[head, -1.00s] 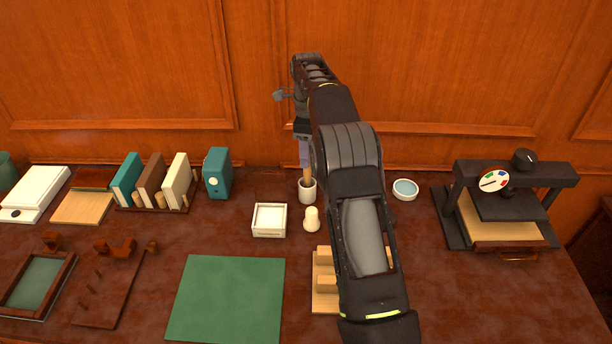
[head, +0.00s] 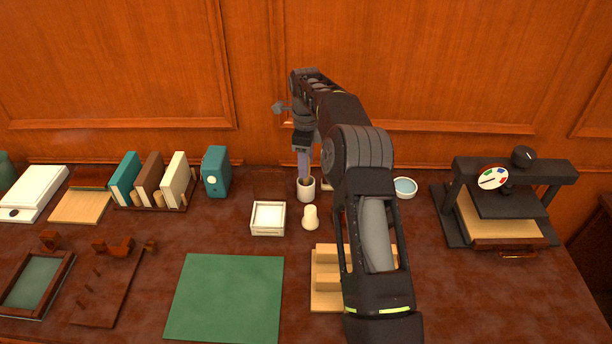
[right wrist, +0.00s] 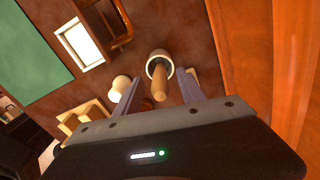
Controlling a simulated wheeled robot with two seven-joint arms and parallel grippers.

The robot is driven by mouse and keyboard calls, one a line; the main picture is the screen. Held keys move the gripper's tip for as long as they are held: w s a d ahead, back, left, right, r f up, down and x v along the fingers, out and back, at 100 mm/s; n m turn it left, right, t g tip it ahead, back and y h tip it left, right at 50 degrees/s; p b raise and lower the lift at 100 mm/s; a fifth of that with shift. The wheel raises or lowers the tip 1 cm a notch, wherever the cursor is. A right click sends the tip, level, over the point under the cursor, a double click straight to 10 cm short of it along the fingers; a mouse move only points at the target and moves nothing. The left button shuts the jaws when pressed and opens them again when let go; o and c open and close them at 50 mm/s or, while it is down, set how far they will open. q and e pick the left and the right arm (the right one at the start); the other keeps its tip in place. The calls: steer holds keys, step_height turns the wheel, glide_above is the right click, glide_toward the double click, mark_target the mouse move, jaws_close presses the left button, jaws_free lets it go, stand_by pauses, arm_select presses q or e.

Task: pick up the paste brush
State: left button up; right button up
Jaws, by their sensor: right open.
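The paste brush shows in the right wrist view as a tan wooden handle (right wrist: 159,84) standing up out of a small pale cup (right wrist: 152,65). In the head view the cup (head: 306,190) stands at the back middle of the table, and the brush is mostly hidden behind my fingers. My right gripper (head: 304,172) points down just above the cup. In the right wrist view my right gripper (right wrist: 159,82) is open, with one finger on each side of the handle and gaps showing. My left gripper is not in view.
Close by are a cream knob-like piece (head: 310,217), a white square tray (head: 268,232) and a blue-filled bowl (head: 405,188). A wooden stepped block (head: 325,285) lies under my forearm. A black press (head: 455,215) stands right, a book rack (head: 150,208) left. The green mat (head: 225,300) is bare.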

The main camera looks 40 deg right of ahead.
mark_target(306, 184)
step_height(306, 184, down, 3)
steer(key=shift+f+b, duration=0.1)
steer(key=shift+b, duration=0.6)
steer(key=shift+r, duration=0.2)
jaws_close()
